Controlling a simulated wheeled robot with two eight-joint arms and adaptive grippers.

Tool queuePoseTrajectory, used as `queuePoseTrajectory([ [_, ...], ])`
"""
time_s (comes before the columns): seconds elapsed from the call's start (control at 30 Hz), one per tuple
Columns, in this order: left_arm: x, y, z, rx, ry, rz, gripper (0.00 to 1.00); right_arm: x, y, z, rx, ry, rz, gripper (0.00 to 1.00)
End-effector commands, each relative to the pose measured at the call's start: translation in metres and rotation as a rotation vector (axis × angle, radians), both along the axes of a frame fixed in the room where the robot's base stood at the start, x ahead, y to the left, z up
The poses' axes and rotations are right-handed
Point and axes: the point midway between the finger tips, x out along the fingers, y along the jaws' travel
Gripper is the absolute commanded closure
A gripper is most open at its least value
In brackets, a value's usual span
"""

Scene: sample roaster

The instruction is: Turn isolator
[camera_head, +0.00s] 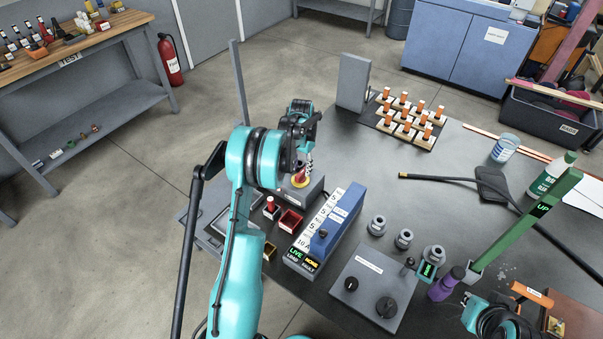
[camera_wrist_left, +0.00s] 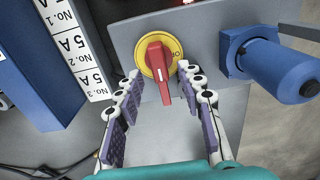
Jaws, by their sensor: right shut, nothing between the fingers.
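The isolator is a red handle (camera_wrist_left: 157,65) on a round yellow plate (camera_wrist_left: 172,47), mounted on a grey box face. In the left wrist view the handle points down, tilted slightly right. My left gripper (camera_wrist_left: 160,78) is open, with one finger on each side of the handle; I see no clear contact. In the head view the yellow plate (camera_head: 300,181) shows just below my left gripper (camera_head: 306,160), partly hidden by it. My right gripper (camera_head: 508,320) is at the lower right edge, shut and empty, apart from the isolator.
A blue-and-white unit with labels (camera_head: 340,215) stands right of the isolator box. A blue cylinder (camera_wrist_left: 285,70) sticks out close to the right in the wrist view. A grey box with knobs (camera_head: 368,290) and a green post (camera_head: 525,225) stand farther right.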

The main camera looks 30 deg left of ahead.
Motion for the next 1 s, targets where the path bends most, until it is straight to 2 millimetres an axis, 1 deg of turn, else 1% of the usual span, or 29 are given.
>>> queuePoseTrajectory([
  [0.03,0.0,0.0,-0.009,0.0,0.0,0.0,0.62,0.0,0.0,-0.005,0.0,0.0,0.0,1.0],
  [0.2,0.0,0.0,-0.022,0.0,0.0,0.0,0.62,0.0,0.0,-0.008,0.0,0.0,0.0,1.0],
  [0.47,0.0,0.0,-0.023,0.0,-0.001,0.0,0.62,0.0,0.0,-0.008,0.0,0.0,0.0,1.0],
  [0.5,0.0,0.0,-0.023,0.0,-0.001,0.0,0.65,0.0,0.0,-0.008,0.0,0.0,0.0,1.0],
  [0.57,0.0,0.0,-0.023,0.0,-0.001,0.0,0.81,0.0,0.0,-0.008,0.0,0.0,0.0,1.0],
  [0.6,0.0,0.0,-0.023,0.0,-0.001,0.0,0.91,0.0,0.0,-0.008,0.0,0.0,0.0,1.0],
  [0.63,0.0,0.0,-0.023,0.0,-0.001,0.0,0.99,0.0,0.0,-0.008,0.0,0.0,0.0,1.0],
  [1.0,0.0,0.0,-0.023,0.0,-0.001,0.022,1.0,0.0,0.0,-0.008,0.0,0.0,0.0,1.0],
])
